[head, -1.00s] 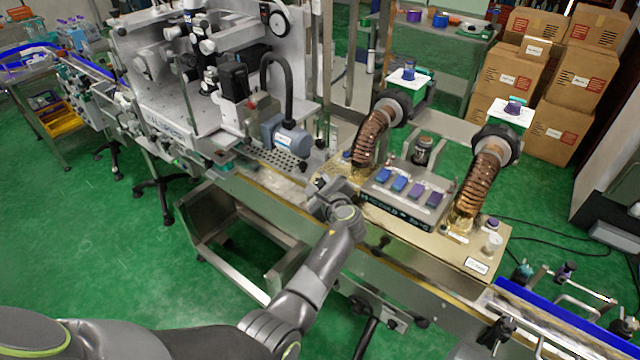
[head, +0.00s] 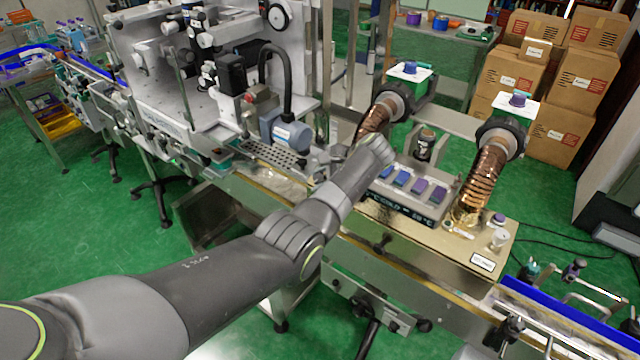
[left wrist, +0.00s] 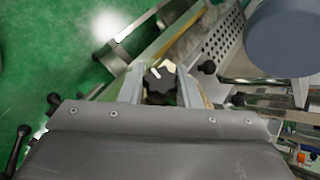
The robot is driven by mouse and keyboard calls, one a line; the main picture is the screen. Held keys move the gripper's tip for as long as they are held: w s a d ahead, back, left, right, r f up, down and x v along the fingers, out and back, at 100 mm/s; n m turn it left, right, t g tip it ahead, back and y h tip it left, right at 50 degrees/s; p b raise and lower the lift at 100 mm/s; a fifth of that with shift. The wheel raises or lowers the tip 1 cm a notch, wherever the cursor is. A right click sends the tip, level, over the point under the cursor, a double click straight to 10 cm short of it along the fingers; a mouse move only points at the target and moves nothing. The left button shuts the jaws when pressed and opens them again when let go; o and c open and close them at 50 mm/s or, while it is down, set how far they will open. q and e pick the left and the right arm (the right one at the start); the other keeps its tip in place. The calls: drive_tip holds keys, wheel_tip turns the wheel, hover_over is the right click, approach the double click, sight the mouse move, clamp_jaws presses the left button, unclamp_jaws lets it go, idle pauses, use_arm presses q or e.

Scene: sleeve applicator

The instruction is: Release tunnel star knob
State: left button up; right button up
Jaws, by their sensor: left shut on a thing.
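A black star knob (left wrist: 158,84) shows in the left wrist view between the two grey fingers of my left gripper (left wrist: 162,79). The gripper is shut on the knob, one finger on each side. In the head view the knob cannot be made out, and the gripper is mostly hidden behind my wrist over the conveyor's near edge. The tunnel unit, with its tan base (head: 452,246), copper hoses (head: 481,183) and control panel (head: 398,206), stands just right of my wrist. My right gripper is not in view.
A blue-grey motor (head: 291,135) stands close behind my wrist and shows large in the left wrist view (left wrist: 286,36). A perforated plate (left wrist: 227,45) and a smaller black knob (left wrist: 207,67) are near the fingers. Conveyor rails run on both sides. The green floor (head: 100,240) at left is open.

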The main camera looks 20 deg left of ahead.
use_arm(q)
drive_tip(key=shift+a+f+n+g+h+b, duration=0.1)
drive_tip(key=shift+n+g+h+b, duration=0.6)
drive_tip(key=shift+n+g+b, duration=0.6)
drive_tip(key=shift+b, duration=0.5)
drive_tip(key=o, duration=1)
drive_tip(key=shift+c, duration=0.2)
